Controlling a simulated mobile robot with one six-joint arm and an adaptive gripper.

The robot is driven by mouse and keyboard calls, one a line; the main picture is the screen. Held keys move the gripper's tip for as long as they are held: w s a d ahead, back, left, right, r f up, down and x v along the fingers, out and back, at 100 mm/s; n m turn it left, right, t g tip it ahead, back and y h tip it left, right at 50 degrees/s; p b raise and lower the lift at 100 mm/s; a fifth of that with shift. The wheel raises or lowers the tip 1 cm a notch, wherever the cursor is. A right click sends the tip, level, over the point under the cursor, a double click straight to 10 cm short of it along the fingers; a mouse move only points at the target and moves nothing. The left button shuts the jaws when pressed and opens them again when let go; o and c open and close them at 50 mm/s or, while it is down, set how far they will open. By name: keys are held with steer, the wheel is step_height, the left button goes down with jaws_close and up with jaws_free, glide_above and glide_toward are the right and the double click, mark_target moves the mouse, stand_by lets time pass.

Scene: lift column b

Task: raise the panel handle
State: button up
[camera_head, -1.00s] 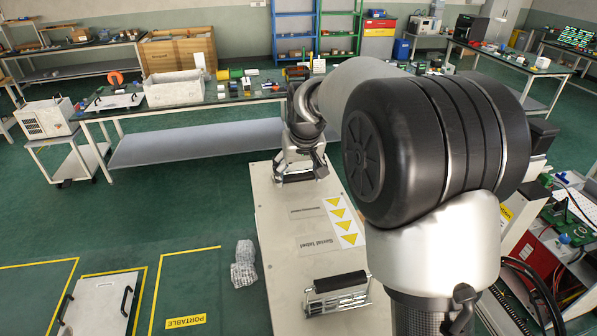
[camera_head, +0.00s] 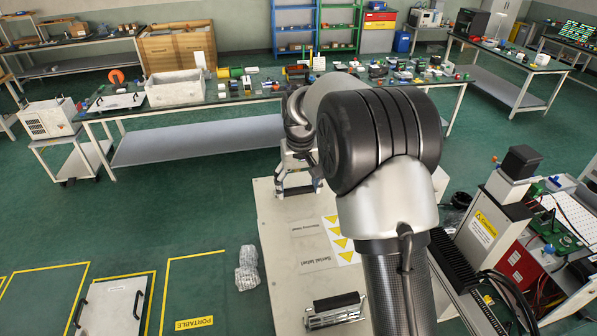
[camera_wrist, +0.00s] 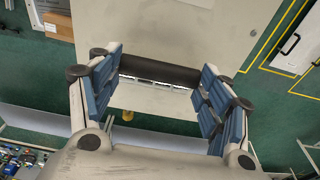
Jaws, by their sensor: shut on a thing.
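The panel (camera_head: 285,235) is a long, pale, flat piece with a serial label and yellow warning triangles, running away from me. A handle (camera_head: 336,306) with a black bar on metal mounts sits at its near end, clear of my gripper. My gripper (camera_head: 297,183) is at the panel's far end, partly hidden by my arm. In the wrist view, the black bar of the far handle (camera_wrist: 160,70) spans between the blue-padded fingers of my gripper (camera_wrist: 162,85), which is shut on it. The bar's ends are partly hidden by the fingers.
A cluttered workbench (camera_head: 225,97) stands beyond the panel. A crumpled grey bundle (camera_head: 247,268) lies on the floor left of it. A red instrument unit (camera_head: 520,265) stands close on the right. Open green floor with yellow markings lies at left.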

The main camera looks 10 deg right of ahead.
steer(key=shift+w+r+g+p, duration=0.8)
steer(key=shift+g+p, duration=0.3)
steer(key=shift+p, duration=1.95)
steer(key=shift+w+f+g+p, duration=0.1)
steer(key=shift+w+g+p, duration=0.25)
steer(key=shift+p, duration=0.3)
steer(key=shift+w+g+p, duration=0.35)
steer(key=shift+g+p, duration=0.1)
steer(key=shift+g, duration=0.4)
steer(key=o, duration=1.5)
steer(key=shift+s, duration=0.15)
